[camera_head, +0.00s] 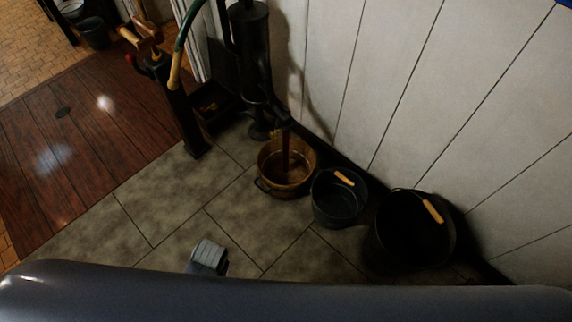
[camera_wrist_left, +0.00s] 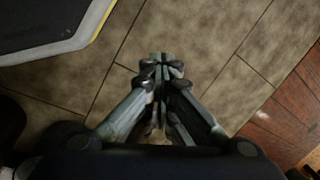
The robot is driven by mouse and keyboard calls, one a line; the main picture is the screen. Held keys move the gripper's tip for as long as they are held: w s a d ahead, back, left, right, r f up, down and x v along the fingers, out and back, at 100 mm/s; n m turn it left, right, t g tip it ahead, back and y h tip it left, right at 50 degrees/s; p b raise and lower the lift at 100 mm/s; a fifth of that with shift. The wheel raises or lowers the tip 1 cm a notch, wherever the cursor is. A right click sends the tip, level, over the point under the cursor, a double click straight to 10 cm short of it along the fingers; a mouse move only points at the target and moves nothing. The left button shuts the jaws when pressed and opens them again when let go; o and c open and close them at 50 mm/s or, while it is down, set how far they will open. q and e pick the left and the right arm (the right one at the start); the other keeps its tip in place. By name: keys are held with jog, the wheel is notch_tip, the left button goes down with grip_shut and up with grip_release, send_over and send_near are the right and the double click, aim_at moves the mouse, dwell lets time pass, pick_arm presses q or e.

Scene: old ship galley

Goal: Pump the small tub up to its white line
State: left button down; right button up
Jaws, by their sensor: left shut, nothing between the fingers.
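The black pump (camera_head: 250,50) stands against the wall. A curved green bar with a yellow end (camera_head: 176,75) hangs to its left and looks like its handle. A small brown tub (camera_head: 268,183) stands on the tiles under the pump's spout. A reddish-brown upright streak (camera_head: 286,150) runs from the spout into it; I cannot tell if it is flowing water. No white line or clear water level can be made out. My left gripper (camera_wrist_left: 161,58) is shut and empty above the tiles, apart from pump and tub.
A small dark bucket (camera_head: 336,214) and a larger black bucket (camera_head: 385,239), both with wooden grips, stand right of the tub along the white plank wall (camera_head: 400,80). A dark post (camera_head: 181,115) stands left of the pump.

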pick_arm(q)
jog(key=s+a+r+g+y+p, duration=0.1)
jog(key=s+r+g+y+p, duration=0.1)
jog(key=r+p, duration=0.6)
jog(key=s+a+r+g+y+p, duration=0.2)
jog(key=r+g+y+p, duration=0.1)
jog(key=r+p, duration=0.6)
jog(key=shift+a+r+m+g, duration=0.15)
jog(key=shift+r+m+g, duration=0.2)
jog(key=shift+r, duration=0.35)
jog(key=shift+s+a+r+p, duration=0.1)
jog(key=shift+r+p, duration=0.1)
jog(key=shift+p, duration=0.35)
